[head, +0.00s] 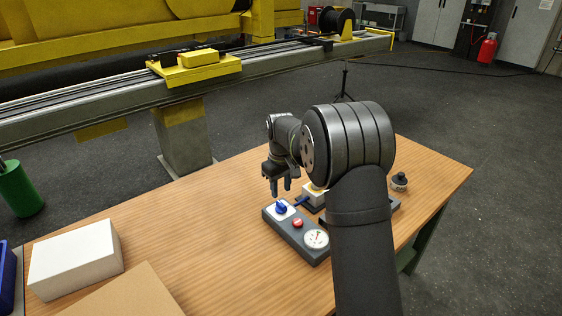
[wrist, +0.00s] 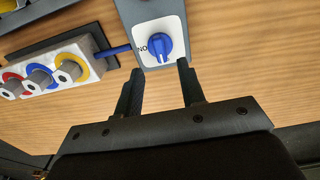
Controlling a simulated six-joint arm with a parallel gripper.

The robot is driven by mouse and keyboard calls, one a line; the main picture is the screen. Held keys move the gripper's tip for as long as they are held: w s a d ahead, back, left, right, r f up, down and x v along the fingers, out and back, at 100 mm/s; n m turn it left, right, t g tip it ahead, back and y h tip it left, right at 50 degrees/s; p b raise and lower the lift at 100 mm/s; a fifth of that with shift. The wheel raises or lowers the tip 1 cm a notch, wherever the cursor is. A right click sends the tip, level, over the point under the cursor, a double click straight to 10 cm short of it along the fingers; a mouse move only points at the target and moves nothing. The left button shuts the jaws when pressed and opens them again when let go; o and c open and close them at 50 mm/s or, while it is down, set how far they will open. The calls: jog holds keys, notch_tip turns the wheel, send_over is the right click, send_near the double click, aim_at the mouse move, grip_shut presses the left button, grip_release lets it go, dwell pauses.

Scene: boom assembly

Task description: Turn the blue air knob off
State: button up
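The blue air knob (head: 282,208) sits on a white plate at the far left end of a grey control box (head: 312,252) on the table. In the wrist view the blue knob (wrist: 159,48) shows its raised grip, with the letters "NO" readable to its left on the white plate (wrist: 144,31). My gripper (head: 280,190) is above and close to the knob in the head view. In the wrist view my gripper (wrist: 157,72) has its two dark fingers apart, with nothing between them. The fingertips lie just short of the knob; contact is not visible.
A red button (head: 297,222) and a round gauge (head: 316,239) share the box. A white block with red, blue and yellow rings (wrist: 45,66) is beside it, with a blue tube (wrist: 115,50). A white box (head: 76,258) is at left; the wooden table (head: 190,225) between is clear.

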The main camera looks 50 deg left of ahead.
aim_at(281, 203)
notch_tip(281, 203, up, 12)
jog(key=shift+f, duration=0.15)
jog(key=shift+f, duration=0.1)
dwell(0.6)
notch_tip(281, 203, down, 17)
jog(key=shift+f, duration=0.15)
dwell(0.4)
